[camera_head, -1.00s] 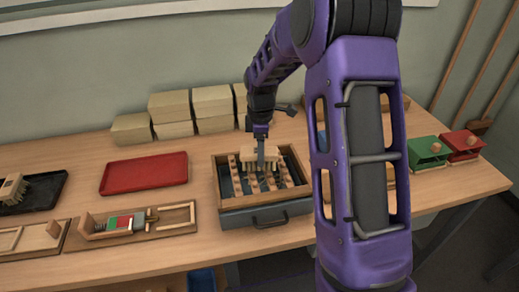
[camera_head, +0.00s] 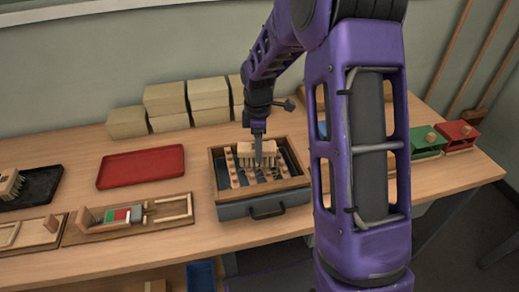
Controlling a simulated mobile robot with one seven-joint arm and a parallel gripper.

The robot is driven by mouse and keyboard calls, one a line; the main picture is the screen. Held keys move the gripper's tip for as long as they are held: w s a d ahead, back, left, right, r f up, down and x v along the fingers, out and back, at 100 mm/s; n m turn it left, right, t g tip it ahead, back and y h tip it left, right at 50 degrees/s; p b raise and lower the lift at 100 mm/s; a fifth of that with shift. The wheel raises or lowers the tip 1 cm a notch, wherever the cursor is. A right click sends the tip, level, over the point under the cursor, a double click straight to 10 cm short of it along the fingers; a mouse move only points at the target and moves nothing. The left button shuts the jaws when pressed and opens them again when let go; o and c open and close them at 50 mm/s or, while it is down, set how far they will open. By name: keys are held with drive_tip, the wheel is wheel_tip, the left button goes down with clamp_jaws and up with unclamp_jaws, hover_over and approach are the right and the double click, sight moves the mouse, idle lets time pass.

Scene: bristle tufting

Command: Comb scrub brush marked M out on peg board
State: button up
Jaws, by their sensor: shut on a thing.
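The scrub brush (camera_head: 247,151) is a pale wooden block with dark bristles on its underside. My gripper (camera_head: 258,158) is shut on it from above and holds it over the back part of the peg board (camera_head: 234,174). The peg board has rows of light pegs on a dark bed, inside a wooden-rimmed grey box (camera_head: 234,209) with a front handle. The bristles are at or just above the pegs; I cannot tell if they touch. No M mark can be read on the brush from here.
A red tray (camera_head: 141,167) lies left of the box. A black tray (camera_head: 40,187) with another brush (camera_head: 10,184) is at far left. Wooden fixtures (camera_head: 130,217) line the front. Pale blocks (camera_head: 165,99) are stacked behind. Green (camera_head: 426,140) and red (camera_head: 457,134) boxes stand right, beyond my arm.

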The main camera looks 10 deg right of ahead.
drive_tip(key=shift+w, duration=2.9)
drive_tip(key=shift+s, duration=2)
drive_tip(key=shift+s+f+b, duration=0.2)
drive_tip(key=shift+s+b, duration=0.1)
drive_tip(key=shift+s, duration=1.8)
drive_tip(key=shift+w, duration=0.25)
drive_tip(key=shift+c, duration=0.6)
drive_tip(key=shift+w+p, duration=0.55)
drive_tip(key=shift+w, duration=3.3)
wheel_tip(320, 180, up, 7)
drive_tip(key=shift+f, duration=0.2)
